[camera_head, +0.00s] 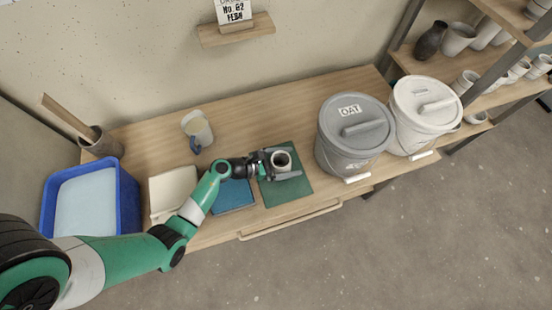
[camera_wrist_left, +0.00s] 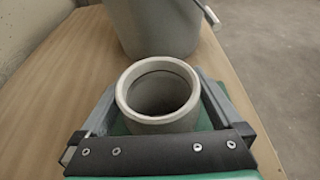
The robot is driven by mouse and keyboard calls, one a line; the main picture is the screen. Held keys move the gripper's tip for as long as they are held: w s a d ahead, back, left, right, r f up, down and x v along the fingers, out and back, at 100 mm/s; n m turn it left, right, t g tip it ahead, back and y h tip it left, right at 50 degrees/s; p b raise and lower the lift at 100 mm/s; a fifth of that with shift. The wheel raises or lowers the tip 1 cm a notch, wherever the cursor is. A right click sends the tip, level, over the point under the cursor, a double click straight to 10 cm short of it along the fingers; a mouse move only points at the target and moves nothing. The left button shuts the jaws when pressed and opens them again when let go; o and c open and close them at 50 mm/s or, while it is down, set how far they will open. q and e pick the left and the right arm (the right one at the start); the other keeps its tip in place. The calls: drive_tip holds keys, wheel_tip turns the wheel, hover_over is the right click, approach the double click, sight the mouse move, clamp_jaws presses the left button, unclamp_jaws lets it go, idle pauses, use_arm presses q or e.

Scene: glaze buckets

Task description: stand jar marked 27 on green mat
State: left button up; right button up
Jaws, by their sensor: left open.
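A pale grey jar (camera_head: 281,160) stands upright on the green mat (camera_head: 287,196). No number can be read on it in either view. In the left wrist view the jar (camera_wrist_left: 158,93) shows its round open mouth, and the green mat (camera_wrist_left: 207,117) shows around it. My left gripper (camera_head: 284,165) is open, with one finger on each side of the jar. In the wrist view a gap shows beside the jar at the right finger; contact on the left side is hard to tell. My right gripper is in neither view.
A grey bucket labelled OAT (camera_head: 352,140) and a white bucket (camera_head: 422,115) stand right of the mat. The table's front edge is close to the mat.

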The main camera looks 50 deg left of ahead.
sight(271, 163)
use_arm(q)
drive_tip(key=shift+s+r, duration=0.1)
drive_tip(key=shift+r, duration=0.15)
drive_tip(key=p+v, duration=0.4)
drive_tip(key=v, duration=0.6)
drive_tip(key=shift+s+a+r, duration=0.1)
drive_tip(key=shift+s+a, duration=0.05)
drive_tip(key=shift+s, duration=0.05)
drive_tip(key=shift+s+a+r, duration=0.15)
drive_tip(key=shift+s, duration=0.45)
